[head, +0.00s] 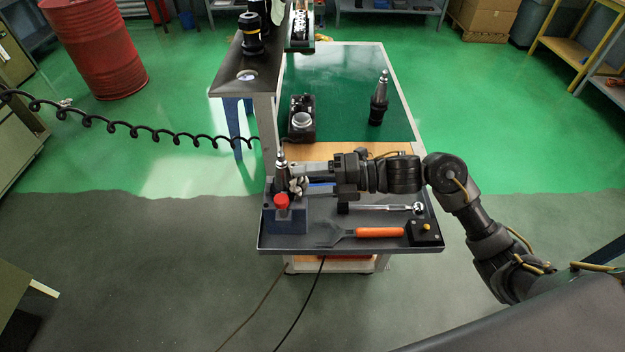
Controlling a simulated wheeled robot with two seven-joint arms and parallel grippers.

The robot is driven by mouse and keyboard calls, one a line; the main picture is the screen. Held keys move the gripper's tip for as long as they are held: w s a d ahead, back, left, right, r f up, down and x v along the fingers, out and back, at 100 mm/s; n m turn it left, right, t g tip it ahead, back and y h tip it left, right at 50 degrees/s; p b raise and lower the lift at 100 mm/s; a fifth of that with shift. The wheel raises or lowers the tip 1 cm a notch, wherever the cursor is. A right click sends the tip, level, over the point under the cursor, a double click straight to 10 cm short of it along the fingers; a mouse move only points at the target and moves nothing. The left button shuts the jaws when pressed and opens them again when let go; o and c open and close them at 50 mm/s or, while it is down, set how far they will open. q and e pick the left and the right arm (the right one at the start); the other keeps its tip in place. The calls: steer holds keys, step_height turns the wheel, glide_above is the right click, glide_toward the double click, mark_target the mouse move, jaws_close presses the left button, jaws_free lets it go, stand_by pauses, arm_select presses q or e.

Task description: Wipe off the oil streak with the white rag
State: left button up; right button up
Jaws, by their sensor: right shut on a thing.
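My right gripper (298,174) reaches in from the right over the cart's near tray and points left. It is shut on a small, pale, crumpled thing that looks like the white rag (298,185). The rag is beside the tapered metal tool holder (282,170) that stands upright in a blue block (288,217). The fingers hide part of the rag, and I cannot tell whether it touches the tool holder. I cannot make out the oil streak. My left gripper is out of view.
The grey tray (330,246) holds a ratchet (380,208), an orange-handled tool (378,232) and a black box with a yellow button (425,230). A red knob (282,200) is on the block. Another tool holder (380,98) stands on the green top (340,75).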

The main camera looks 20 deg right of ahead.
steer(key=shift+w, duration=0.15)
steer(key=shift+s+f+b, duration=0.15)
steer(key=shift+s+b, duration=0.05)
steer(key=shift+b, duration=0.75)
stand_by(0.7)
steer(key=shift+v, duration=3)
steer(key=shift+w, duration=0.15)
